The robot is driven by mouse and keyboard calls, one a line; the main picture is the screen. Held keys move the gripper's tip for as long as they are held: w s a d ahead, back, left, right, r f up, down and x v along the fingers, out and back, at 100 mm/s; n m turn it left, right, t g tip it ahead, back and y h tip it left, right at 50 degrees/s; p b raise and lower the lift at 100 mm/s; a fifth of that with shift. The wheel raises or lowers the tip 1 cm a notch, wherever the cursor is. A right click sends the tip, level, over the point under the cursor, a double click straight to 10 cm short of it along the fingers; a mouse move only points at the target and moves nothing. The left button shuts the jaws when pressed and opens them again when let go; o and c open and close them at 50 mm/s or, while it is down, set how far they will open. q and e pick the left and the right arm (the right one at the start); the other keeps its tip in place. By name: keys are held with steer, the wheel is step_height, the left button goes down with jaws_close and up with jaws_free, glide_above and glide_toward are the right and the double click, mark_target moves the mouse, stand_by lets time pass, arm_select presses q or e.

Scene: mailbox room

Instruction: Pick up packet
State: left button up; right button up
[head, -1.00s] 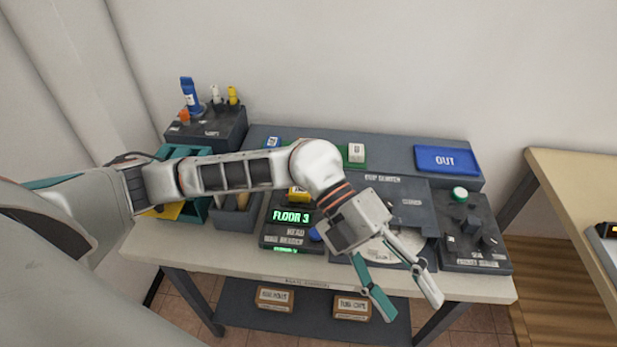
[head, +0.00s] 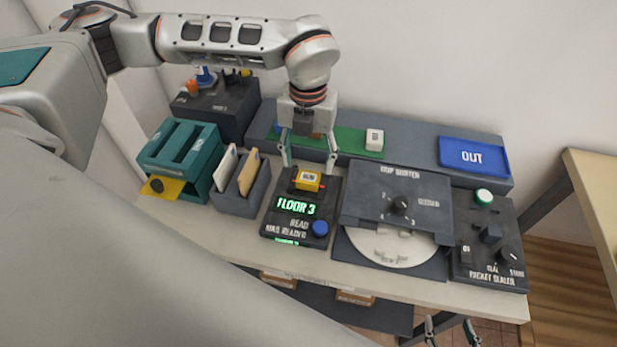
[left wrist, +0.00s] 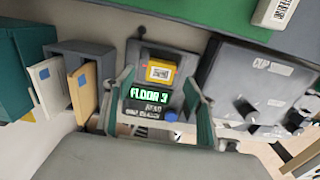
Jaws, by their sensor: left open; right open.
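A small yellow packet (head: 307,179) with a white printed label lies on the dark reader (head: 270,221), whose green display says FLOOR 3. The packet also shows in the left wrist view (left wrist: 158,73). My left gripper (head: 308,163) points down, open and empty, with its fingers at the packet's back edge, one to each side; contact cannot be told. In the left wrist view, the fingers (left wrist: 160,108) flank the reader. A white labelled packet (head: 375,139) stands on the green mat (head: 345,144) behind. My right gripper (head: 450,331) is open at the bottom edge, partly cut off.
Left of the reader are a grey holder (head: 236,204) with cards and a teal rack (head: 153,153). To its right are the cup shutter (head: 425,185) with a pale disc and the packet sealer (head: 490,262). A blue OUT tray (head: 495,169) lies at the back right.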

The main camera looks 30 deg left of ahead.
mark_target(308, 177)
arm_select(q)
steer(key=f, duration=0.3)
steer(key=shift+s+d+f+p, duration=0.15)
steer(key=shift+s+f+p, duration=0.1)
steer(key=shift+f+p, duration=0.1)
steer(key=shift+f, duration=0.6)
steer(key=c, duration=1.3)
steer(key=shift+c, duration=0.2)
steer(key=shift+r, duration=0.1)
